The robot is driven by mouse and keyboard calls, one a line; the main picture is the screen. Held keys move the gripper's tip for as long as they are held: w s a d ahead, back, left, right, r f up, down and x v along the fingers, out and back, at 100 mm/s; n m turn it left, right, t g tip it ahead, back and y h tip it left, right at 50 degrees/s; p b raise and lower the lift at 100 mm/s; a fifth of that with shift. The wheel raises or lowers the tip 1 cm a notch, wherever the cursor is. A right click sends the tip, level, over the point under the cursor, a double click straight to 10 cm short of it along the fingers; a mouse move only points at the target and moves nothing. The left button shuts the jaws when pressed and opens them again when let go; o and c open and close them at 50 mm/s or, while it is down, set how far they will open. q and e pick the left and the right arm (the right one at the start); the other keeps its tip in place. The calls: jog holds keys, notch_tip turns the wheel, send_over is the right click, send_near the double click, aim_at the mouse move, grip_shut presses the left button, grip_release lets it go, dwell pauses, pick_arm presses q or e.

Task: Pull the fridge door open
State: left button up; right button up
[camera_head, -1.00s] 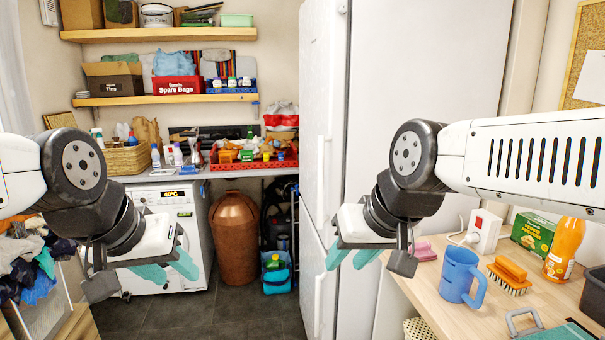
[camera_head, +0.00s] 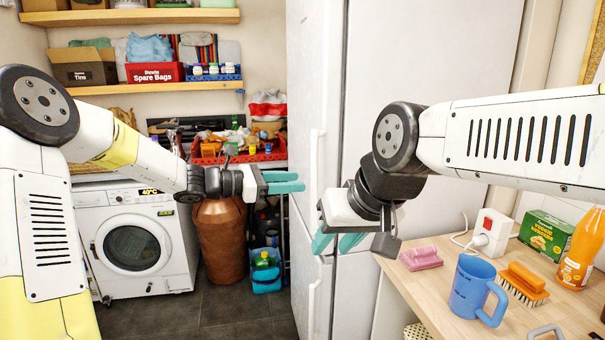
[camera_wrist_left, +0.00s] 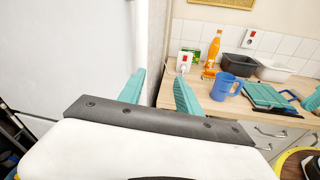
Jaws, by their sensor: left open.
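The tall white fridge (camera_head: 425,60) stands at centre right, its narrow door face (camera_head: 305,60) turned left and shut. A vertical bar handle (camera_head: 317,165) runs down that face. My left gripper (camera_head: 301,182) points right toward the handle, fingers apart and nothing between them; whether it touches the handle cannot be told. In the left wrist view, its open fingers (camera_wrist_left: 160,78) are beside the fridge's white surface (camera_wrist_left: 70,50). My right gripper (camera_head: 335,243) hangs before the fridge's lower part, its teal fingers apart and empty.
A wooden counter (camera_head: 425,290) at right holds a blue mug (camera_head: 474,290), a brush (camera_head: 524,283) and an orange bottle (camera_head: 580,248). A washing machine (camera_head: 130,245) and a copper bin (camera_head: 220,240) stand at left. Dark floor (camera_head: 225,310) is clear in front.

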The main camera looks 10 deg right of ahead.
pick_arm(q)
jog(key=w+d+n+t+h, duration=0.1)
jog(key=w+d+n, duration=0.1)
jog(key=w+d, duration=0.3)
jog(key=shift+d+r, duration=0.15)
jog(key=shift+d, duration=1)
jog(key=shift+c, duration=0.2)
grip_shut()
dwell(0.5)
